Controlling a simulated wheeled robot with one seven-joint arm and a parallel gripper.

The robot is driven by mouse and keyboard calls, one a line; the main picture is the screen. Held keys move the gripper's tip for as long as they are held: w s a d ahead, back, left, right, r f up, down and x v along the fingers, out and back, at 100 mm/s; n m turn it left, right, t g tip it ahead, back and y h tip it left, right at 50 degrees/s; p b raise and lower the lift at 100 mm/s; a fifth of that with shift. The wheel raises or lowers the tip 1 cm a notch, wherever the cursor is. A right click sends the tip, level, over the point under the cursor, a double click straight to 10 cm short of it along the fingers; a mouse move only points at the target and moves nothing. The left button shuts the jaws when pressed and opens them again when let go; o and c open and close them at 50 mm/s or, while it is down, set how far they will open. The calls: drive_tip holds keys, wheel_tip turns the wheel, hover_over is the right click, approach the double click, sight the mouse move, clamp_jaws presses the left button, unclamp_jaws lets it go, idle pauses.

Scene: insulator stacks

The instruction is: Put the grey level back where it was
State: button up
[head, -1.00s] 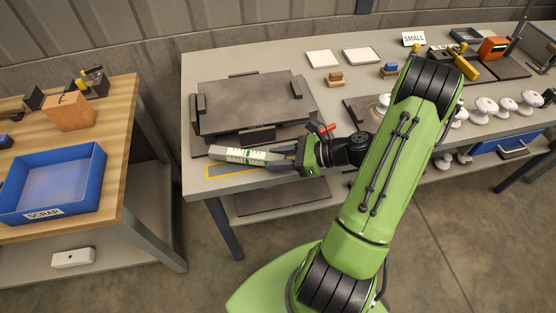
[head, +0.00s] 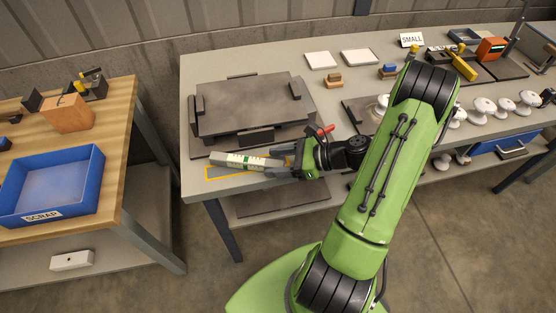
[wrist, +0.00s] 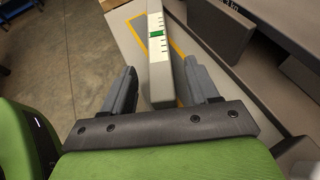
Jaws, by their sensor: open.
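The grey level (head: 240,161) has a pale face with a green vial and dark marks. It lies at the front left of the grey table, over a yellow outline (head: 222,178). In the wrist view the level (wrist: 158,60) sits between the fingers of my gripper (wrist: 161,68), with a gap on each side. The yellow outline (wrist: 181,47) shows to both sides of it, and the level's far end overlaps the outline's far line. My gripper in the head view (head: 279,161) is open around the level's right end. The level's underside is hidden.
A dark raised plate (head: 250,106) with upright blocks stands just behind the level. The table's front edge is close in front. A wooden bench with a blue scrap bin (head: 52,185) stands at left across a gap. White insulators (head: 484,107) stand at right.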

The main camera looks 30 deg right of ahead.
drive_tip(key=shift+s+d+r+p, duration=0.2)
drive_tip(key=shift+d+r+p, duration=0.1)
drive_tip(key=shift+r, duration=0.2)
drive_tip(key=shift+s+d+r+p, duration=0.2)
drive_tip(key=shift+d+r+p, duration=0.1)
drive_tip(key=shift+r, duration=0.2)
drive_tip(key=p+v, duration=0.3)
drive_tip(key=v, duration=0.7)
drive_tip(key=w+a+r+n+g+h, duration=0.1)
drive_tip(key=a+r+n+g+h, duration=0.5)
drive_tip(key=a+n, duration=0.6)
drive_tip(key=s+a+r+n+t+h, duration=0.2)
drive_tip(key=s+a+r+n+h, duration=0.2)
drive_tip(key=s+r+n, duration=0.5)
drive_tip(key=r+n, duration=0.1)
drive_tip(key=n, duration=0.4)
drive_tip(key=shift+s+a+t, duration=0.2)
drive_tip(key=shift+a+t, duration=0.2)
